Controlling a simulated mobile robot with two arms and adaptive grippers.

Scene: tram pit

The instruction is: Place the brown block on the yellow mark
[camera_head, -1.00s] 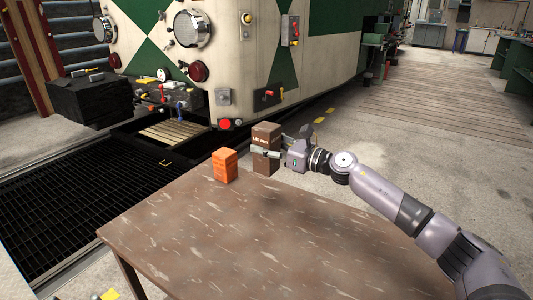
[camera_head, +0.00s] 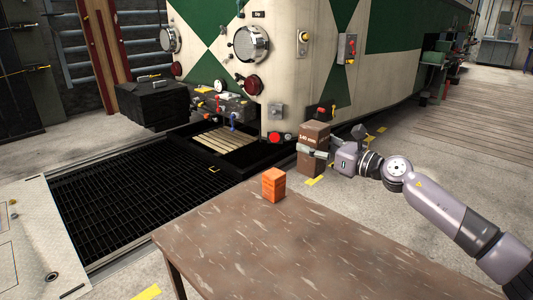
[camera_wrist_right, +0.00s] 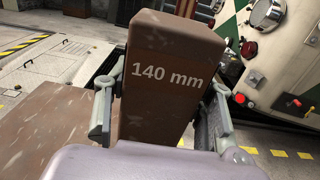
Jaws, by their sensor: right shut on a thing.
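The brown block (camera_head: 313,135) is upright in my right gripper (camera_head: 318,154), just beyond the table's far edge in the head view. In the right wrist view the brown block (camera_wrist_right: 163,75) reads "140 mm". The fingers of my right gripper (camera_wrist_right: 160,110) are shut on its two sides. Yellow marks lie on the floor: one (camera_head: 315,181) just below the block in the picture, one (camera_head: 146,293) at the lower left. I cannot tell which is the task's mark. My left gripper is not in view.
An orange block (camera_head: 273,185) stands on the brown table (camera_head: 320,255) near its far corner. A green and cream tram (camera_head: 290,60) stands behind. A dark floor grating (camera_head: 130,205) lies left of the table. Open floor (camera_head: 430,150) lies to the right.

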